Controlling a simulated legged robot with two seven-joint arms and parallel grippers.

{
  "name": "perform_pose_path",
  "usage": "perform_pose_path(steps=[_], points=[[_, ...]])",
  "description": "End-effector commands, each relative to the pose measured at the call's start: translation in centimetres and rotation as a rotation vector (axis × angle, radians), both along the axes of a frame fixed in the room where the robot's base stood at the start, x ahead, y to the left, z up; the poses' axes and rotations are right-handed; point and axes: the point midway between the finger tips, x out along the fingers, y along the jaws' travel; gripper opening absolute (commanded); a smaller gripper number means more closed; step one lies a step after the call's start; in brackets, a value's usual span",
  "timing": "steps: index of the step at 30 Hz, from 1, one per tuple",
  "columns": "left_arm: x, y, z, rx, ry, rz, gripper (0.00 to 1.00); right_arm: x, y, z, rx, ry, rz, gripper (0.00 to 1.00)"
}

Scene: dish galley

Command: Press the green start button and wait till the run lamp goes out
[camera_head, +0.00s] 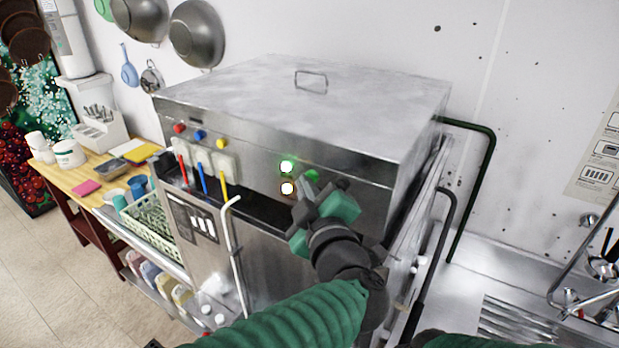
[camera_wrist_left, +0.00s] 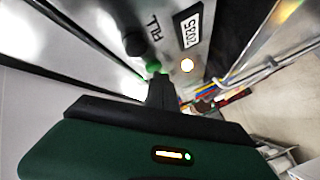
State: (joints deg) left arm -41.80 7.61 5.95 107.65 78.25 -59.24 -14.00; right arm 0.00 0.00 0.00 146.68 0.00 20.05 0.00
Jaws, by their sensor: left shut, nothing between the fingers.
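The steel dish machine (camera_head: 300,85) has a front panel with a green button (camera_head: 311,175), partly hidden behind my left gripper (camera_head: 312,196). That gripper is shut and empty, with its tips close to the panel. In the left wrist view the shut fingertips (camera_wrist_left: 158,82) lie right at the green button (camera_wrist_left: 153,67); whether they touch it I cannot tell. My right gripper is out of view.
Red, blue and yellow handles (camera_head: 203,178) stand at the panel's left. A white bent pipe (camera_head: 231,245) rises before the machine. A wooden counter (camera_head: 75,175) with tubs is at left, a steel sink (camera_head: 520,300) at right. Dark pipes run down the machine's right side.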

Motion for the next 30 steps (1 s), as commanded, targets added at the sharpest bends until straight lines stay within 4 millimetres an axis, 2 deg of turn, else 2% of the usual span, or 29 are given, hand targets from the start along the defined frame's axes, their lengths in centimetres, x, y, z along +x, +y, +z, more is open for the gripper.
perform_pose_path(steps=[13, 24, 30], points=[[0.1, -0.1, 0.0, 0.000, 0.001, -0.001, 0.00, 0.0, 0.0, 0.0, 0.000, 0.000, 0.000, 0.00], [-1.3, 1.0, -0.1, -0.001, -0.001, -0.001, 0.00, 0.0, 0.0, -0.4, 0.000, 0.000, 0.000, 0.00], [-1.3, 1.0, 0.0, 0.000, -0.001, -0.001, 0.00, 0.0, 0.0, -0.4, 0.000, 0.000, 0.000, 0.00]])
